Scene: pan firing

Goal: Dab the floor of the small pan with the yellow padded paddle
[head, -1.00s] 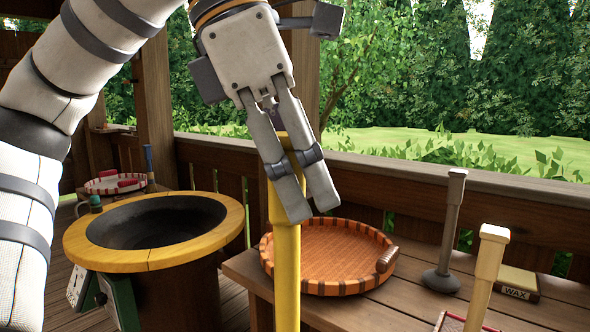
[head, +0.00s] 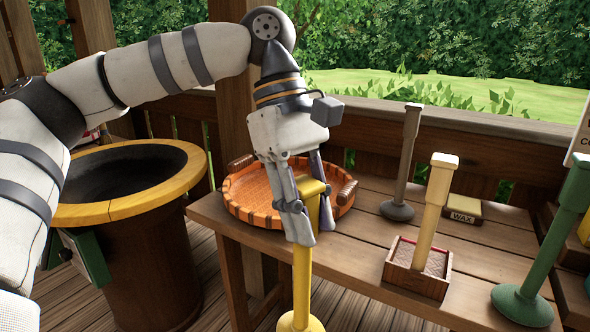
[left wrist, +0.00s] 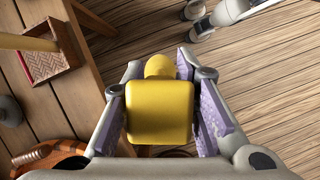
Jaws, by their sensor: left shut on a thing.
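The yellow padded paddle (head: 302,280) hangs upright in my left gripper (head: 312,225). The fingers are shut on its upper handle, and its rounded foot shows at the bottom edge of the head view, in front of the bench. In the left wrist view, the paddle's square yellow top (left wrist: 160,112) sits between the padded fingers (left wrist: 165,105). A round orange pan (head: 247,200) with wooden grips, seemingly the small pan, lies on the bench behind the gripper. My gripper and the paddle hide part of its floor.
A large dark basin with a yellow rim (head: 130,205) stands at left. On the bench are a grey paddle (head: 405,160), a cream paddle (head: 434,205) in a wooden box (head: 418,268), a wax block (head: 465,212) and a green paddle (head: 560,220). The bench front is clear.

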